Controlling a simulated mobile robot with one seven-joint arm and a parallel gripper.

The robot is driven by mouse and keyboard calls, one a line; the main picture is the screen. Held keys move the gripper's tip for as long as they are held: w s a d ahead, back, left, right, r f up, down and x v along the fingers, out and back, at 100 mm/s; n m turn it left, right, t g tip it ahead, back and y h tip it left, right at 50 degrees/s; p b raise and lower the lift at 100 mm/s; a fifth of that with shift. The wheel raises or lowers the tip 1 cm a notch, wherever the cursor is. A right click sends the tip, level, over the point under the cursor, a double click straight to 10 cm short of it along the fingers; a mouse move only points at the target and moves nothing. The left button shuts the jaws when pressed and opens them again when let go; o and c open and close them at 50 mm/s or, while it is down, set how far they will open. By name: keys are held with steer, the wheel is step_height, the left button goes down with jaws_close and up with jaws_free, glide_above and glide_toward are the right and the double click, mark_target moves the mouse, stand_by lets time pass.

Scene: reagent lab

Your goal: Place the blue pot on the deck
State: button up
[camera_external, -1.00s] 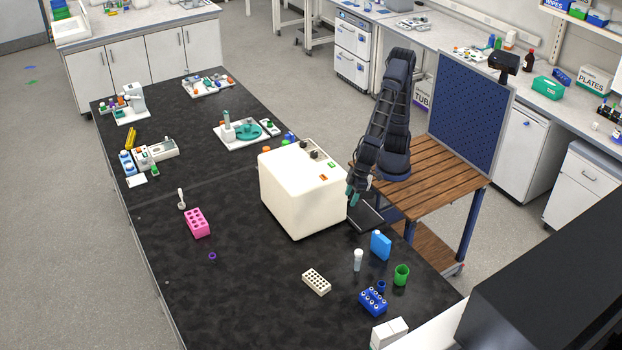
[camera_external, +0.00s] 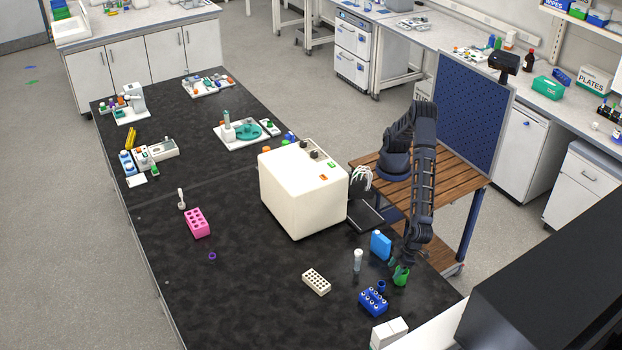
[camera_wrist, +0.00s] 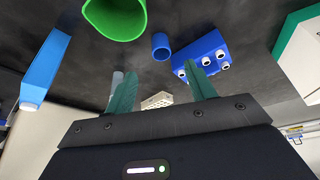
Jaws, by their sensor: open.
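The blue pot (camera_external: 382,286) is a small dark blue cylinder standing on the black bench, left of a green cup (camera_external: 401,277) and behind a blue rack (camera_external: 373,301). In the wrist view the blue pot (camera_wrist: 161,47) shows upper middle, beyond my open fingertips and apart from them. My gripper (camera_external: 397,264) is low over the bench by the green cup; its two teal fingers show in the wrist view (camera_wrist: 163,88), with nothing between them. A flat dark plate (camera_external: 365,216) lies beside the white machine; I cannot tell if it is the deck.
A blue bottle (camera_external: 380,245) and a white-capped tube (camera_external: 358,260) stand left of my gripper. A cream rack (camera_external: 316,281) and white boxes (camera_external: 389,333) are nearby. The white machine (camera_external: 303,190) stands behind. The bench's left front is mostly clear.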

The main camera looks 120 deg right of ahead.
glide_toward(378, 289)
steer(key=shift+s+d+f, duration=0.15)
steer(key=shift+f, duration=0.35)
steer(key=shift+s+d+f, duration=0.15)
steer(key=shift+f, duration=0.35)
steer(key=shift+w+x, duration=0.15)
steer(key=shift+x, duration=1.25)
steer(key=shift+w+x, duration=0.2)
steer(key=shift+x, duration=1.15)
steer(key=shift+d+r, duration=0.1)
steer(key=shift+r, duration=0.05)
steer(key=c, duration=1.1)
steer(key=shift+r, duration=0.1)
